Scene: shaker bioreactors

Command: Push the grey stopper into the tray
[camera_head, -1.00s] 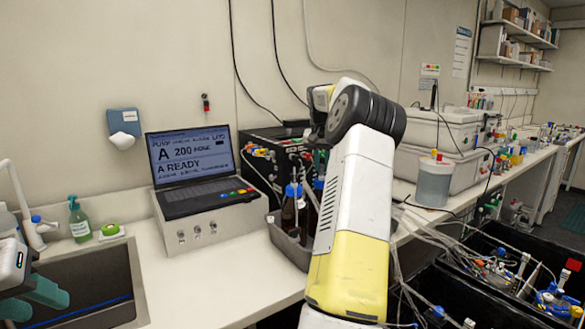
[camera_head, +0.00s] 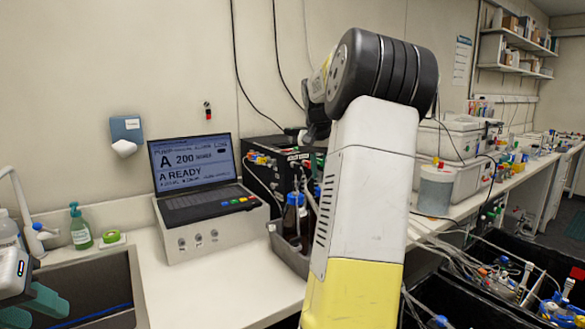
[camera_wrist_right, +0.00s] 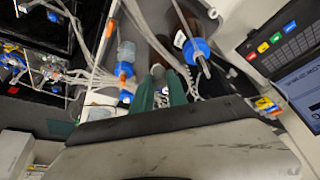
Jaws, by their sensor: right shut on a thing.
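In the right wrist view, my right gripper (camera_wrist_right: 161,84) has its green fingers close together on a small grey piece (camera_wrist_right: 157,70), which looks like the grey stopper; most of it is hidden between the fingers. Bottles with blue caps stand around the fingertips, one blue cap (camera_wrist_right: 196,50) to the right and another (camera_wrist_right: 125,97) to the left. In the head view, the grey tray (camera_head: 290,262) stands at the bench edge with a brown bottle (camera_head: 293,222) in it; my right arm covers its right part. My left gripper (camera_head: 32,306) is open and empty over the sink.
A control box with a laptop-like screen (camera_head: 194,163) stands left of the tray. A black pump unit (camera_head: 262,150) with tubes stands behind it. Loose tubing (camera_wrist_right: 98,78) runs close to the right gripper. The white bench front (camera_head: 225,290) is clear.

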